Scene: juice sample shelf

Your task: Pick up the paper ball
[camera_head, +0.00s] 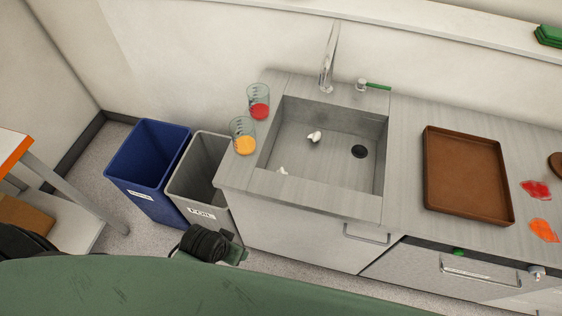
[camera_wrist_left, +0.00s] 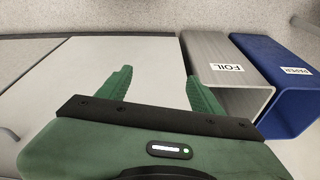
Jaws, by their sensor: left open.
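Two small crumpled white pieces lie in the sink (camera_head: 292,140); either could be the paper ball. The larger piece (camera_head: 314,137) is on the basin floor left of the drain, and the smaller piece (camera_head: 283,171) is at the near edge, partly hidden by the rim. My left gripper (camera_head: 238,255) is low in front of the counter, outside and below the sink, well apart from both pieces. In the left wrist view its green fingers (camera_wrist_left: 158,82) are spread with nothing between them. My right gripper is not in view.
Glasses of red (camera_head: 259,110) and orange (camera_head: 245,145) juice stand left of the sink. A faucet (camera_head: 328,60) rises behind it. A brown tray (camera_head: 467,175) is on the right counter. A FOIL bin (camera_head: 202,205) and a blue bin (camera_head: 145,165) stand left of the cabinet.

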